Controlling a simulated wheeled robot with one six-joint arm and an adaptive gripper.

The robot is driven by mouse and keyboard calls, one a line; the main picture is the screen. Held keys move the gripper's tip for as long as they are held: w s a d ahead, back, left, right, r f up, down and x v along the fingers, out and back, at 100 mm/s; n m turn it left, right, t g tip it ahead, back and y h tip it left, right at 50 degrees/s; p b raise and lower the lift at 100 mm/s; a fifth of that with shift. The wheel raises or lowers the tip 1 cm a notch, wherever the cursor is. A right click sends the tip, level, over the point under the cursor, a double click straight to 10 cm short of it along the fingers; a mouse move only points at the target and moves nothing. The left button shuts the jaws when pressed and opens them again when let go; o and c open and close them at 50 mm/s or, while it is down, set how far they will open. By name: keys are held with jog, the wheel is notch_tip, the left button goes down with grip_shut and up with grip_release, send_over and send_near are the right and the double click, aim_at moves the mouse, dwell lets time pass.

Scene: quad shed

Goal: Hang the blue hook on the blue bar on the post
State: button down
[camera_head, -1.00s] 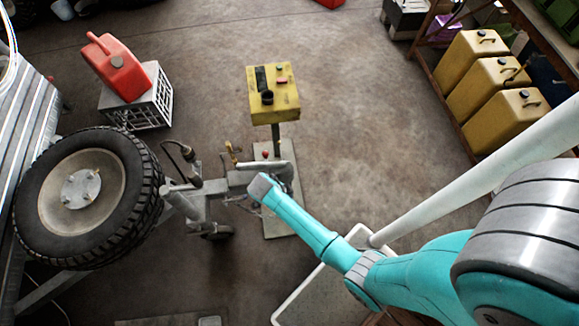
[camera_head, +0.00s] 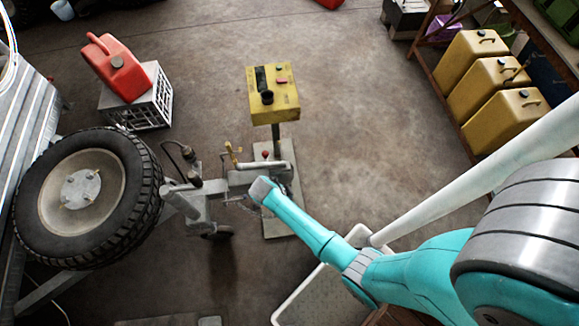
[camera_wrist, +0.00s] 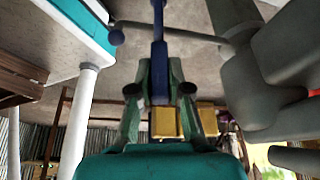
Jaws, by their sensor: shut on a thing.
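The blue hook (camera_wrist: 159,60) shows in the wrist view as a dark blue upright shank, rising from between the fingers of my gripper (camera_wrist: 160,92). My gripper is shut on it. A thin bar (camera_wrist: 190,33) runs from a thick grey post (camera_wrist: 285,50) at the right to a dark blue rounded end (camera_wrist: 117,37) at the left. The bar looks mostly grey in this light. The hook's upper part crosses the bar in the picture; I cannot tell whether they touch. In the head view my arm hides gripper and hook.
A yellow control box (camera_head: 272,93) on a stand is beyond my arm. A trailer wheel (camera_head: 82,195) and a grey hitch (camera_head: 205,190) lie left. A red can (camera_head: 118,68) sits on a crate (camera_head: 150,100). Yellow cans (camera_head: 500,80) line the right.

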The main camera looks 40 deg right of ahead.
jog(key=shift+f, duration=0.4)
jog(key=c, duration=1)
grip_release()
jog(key=shift+c, duration=0.2)
jog(key=shift+o, duration=0.3)
jog(key=o, duration=0.4)
jog(key=shift+r, duration=4.45)
